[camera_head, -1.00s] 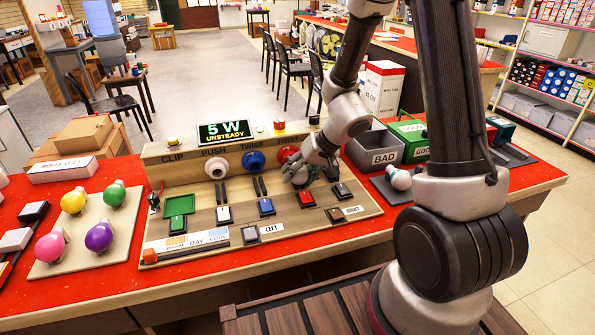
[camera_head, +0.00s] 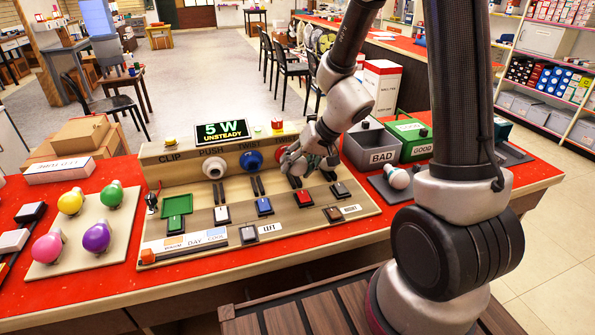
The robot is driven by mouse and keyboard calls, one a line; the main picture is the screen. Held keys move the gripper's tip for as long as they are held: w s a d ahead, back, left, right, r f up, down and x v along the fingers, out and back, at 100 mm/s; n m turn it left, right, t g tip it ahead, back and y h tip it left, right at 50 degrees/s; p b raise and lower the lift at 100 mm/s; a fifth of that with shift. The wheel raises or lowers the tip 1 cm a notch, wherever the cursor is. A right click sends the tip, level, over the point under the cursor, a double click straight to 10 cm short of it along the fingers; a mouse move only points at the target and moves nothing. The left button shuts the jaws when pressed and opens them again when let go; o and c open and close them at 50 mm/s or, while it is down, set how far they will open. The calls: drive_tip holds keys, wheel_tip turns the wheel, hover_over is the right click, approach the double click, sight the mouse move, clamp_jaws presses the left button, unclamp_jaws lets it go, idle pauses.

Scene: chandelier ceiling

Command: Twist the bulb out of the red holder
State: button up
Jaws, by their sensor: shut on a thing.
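The red holder (camera_head: 281,153) is set in the upright back panel of the test board, right of the blue holder. Only its left part shows past my gripper. My gripper (camera_head: 293,166) is right in front of the red holder, shut on the bulb. The bulb itself is mostly hidden by the fingers, so I cannot tell whether its base is still inside the holder. The display (camera_head: 222,131) above the panel reads "5 W UNSTEADY".
The blue holder (camera_head: 251,160) and white holder (camera_head: 214,166) are left of my gripper. A grey BAD bin (camera_head: 358,150) and green GOOD bin (camera_head: 416,151) stand right. A white bulb (camera_head: 397,178) lies on a dark pad.

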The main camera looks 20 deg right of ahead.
drive_tip(key=shift+r, duration=2.3)
